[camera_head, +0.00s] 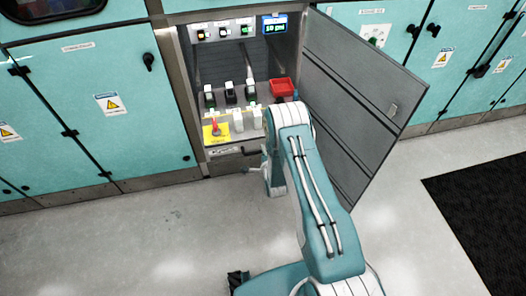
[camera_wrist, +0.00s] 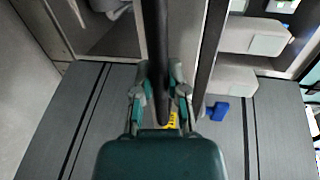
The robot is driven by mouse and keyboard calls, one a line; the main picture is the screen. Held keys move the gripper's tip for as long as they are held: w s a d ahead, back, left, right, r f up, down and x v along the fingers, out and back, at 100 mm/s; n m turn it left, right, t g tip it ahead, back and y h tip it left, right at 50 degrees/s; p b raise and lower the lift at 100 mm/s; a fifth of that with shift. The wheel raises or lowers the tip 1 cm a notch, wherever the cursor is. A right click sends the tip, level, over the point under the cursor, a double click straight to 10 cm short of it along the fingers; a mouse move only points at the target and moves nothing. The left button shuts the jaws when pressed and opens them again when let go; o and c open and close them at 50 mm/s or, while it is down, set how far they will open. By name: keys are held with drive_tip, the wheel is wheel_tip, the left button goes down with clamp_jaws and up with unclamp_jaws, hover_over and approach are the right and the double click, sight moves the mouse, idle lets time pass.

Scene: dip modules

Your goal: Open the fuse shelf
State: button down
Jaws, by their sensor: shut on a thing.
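The open cabinet (camera_head: 183,75) stands at the top centre of the head view, its grey door (camera_head: 350,90) swung out to the right. Below its switch rows, a grey front panel (camera_head: 230,163) with a white label lies low in the opening; I take this as the fuse shelf. My gripper (camera_head: 258,169) is low in front of that panel, partly hidden by my arm. In the wrist view my gripper (camera_wrist: 160,98) is shut on a dark bar (camera_wrist: 155,45) running up between its fingers, which looks like a handle. How far the shelf stands out cannot be told.
A red bin (camera_head: 282,88), a yellow plate with a red switch (camera_head: 215,130) and several black switches (camera_head: 230,93) sit inside the cabinet. Teal cabinets (camera_head: 105,110) flank it. A black mat (camera_head: 480,215) lies at right. The floor (camera_head: 130,245) at left is clear.

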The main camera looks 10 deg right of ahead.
drive_tip(key=shift+s+d+f, duration=0.15)
drive_tip(key=shift+s+f, duration=0.05)
drive_tip(key=shift+f, duration=0.1)
drive_tip(key=c, duration=0.6)
unclamp_jaws()
drive_tip(key=shift+c, duration=0.2)
drive_tip(key=shift+w, duration=0.15)
drive_tip(key=shift+r, duration=0.15)
drive_tip(key=v, duration=1.1)
drive_tip(key=shift+s, duration=0.4)
